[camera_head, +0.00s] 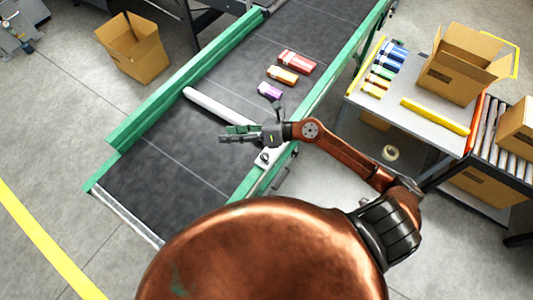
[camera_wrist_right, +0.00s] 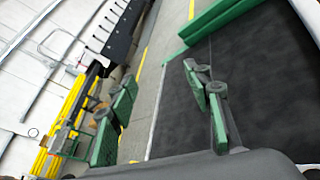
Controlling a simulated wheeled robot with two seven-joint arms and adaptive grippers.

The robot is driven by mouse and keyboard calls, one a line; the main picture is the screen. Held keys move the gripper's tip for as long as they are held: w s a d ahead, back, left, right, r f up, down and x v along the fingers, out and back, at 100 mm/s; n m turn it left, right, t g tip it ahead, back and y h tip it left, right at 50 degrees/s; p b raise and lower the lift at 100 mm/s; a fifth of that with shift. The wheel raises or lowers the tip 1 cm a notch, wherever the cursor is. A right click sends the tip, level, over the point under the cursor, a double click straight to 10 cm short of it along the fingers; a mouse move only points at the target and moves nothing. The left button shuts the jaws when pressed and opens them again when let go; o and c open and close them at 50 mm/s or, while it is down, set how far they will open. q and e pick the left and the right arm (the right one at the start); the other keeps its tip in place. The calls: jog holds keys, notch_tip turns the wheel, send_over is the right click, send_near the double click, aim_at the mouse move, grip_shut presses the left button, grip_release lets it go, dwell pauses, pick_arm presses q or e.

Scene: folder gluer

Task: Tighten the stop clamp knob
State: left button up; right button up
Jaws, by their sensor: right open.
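A white stop bar (camera_head: 215,108) lies slantwise across the dark conveyor belt. Its near end meets a pale clamp block at the green right rail, with a small dark stop clamp knob (camera_head: 264,157) on it. My right gripper (camera_head: 224,134) reaches in from the right above the bar, pointing left, a little up and left of the knob in the head view. It is open and empty. In the right wrist view its two green-padded fingers (camera_wrist_right: 160,78) stand wide apart with nothing between them; the knob does not show there. My left gripper is out of view.
Red, orange and purple cartons (camera_head: 283,75) lie on the belt (camera_head: 150,180) beyond my right arm. A side table (camera_head: 405,125) at the right holds small cartons, a yellow bar (camera_head: 435,116) and an open box (camera_head: 462,68). Another open box (camera_head: 135,52) stands on the floor.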

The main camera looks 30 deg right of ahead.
jog(key=s+d+f+n+g+h, duration=0.2)
jog(key=d+f+n+g+h, duration=0.25)
jog(key=f, duration=0.45)
jog(key=n+g+h, duration=0.1)
jog(key=n+h, duration=0.2)
jog(key=h, duration=0.2)
send_near(265, 156)
jog(key=shift+m, duration=0.25)
jog(key=shift+p+x, duration=0.75)
jog(key=shift+x, duration=3.35)
jog(key=shift+c, duration=0.6)
jog(key=c, duration=1)
